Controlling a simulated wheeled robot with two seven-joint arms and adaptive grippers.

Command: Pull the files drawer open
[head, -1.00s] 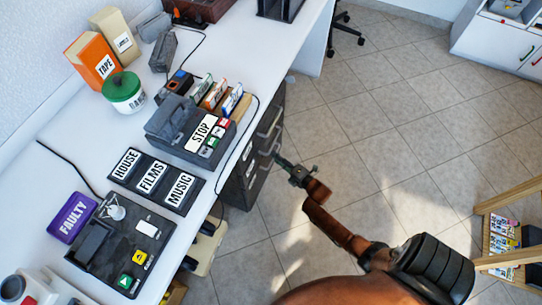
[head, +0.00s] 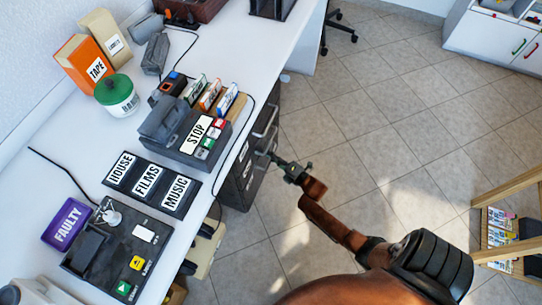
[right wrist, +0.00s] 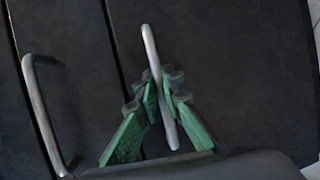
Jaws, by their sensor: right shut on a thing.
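A dark filing cabinet (head: 240,182) with metal bar handles stands under the white desk, its drawer fronts facing the open floor. My right gripper (head: 275,158) reaches it from the right in the head view. In the right wrist view the green fingers of my right gripper (right wrist: 163,95) are shut on a metal bar handle (right wrist: 152,60), one finger on each side. A second handle (right wrist: 45,115) is free on the neighbouring drawer front at the left. I cannot read which drawer the held handle belongs to. My left gripper is not in view.
The white desk (head: 55,130) carries a machine marked STOP (head: 185,130), HOUSE, FILMS and MUSIC trays (head: 147,181) and a FAULTY box (head: 67,223). Tiled floor (head: 370,130) beside the cabinet is clear. A wooden shelf (head: 505,187) stands at the right.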

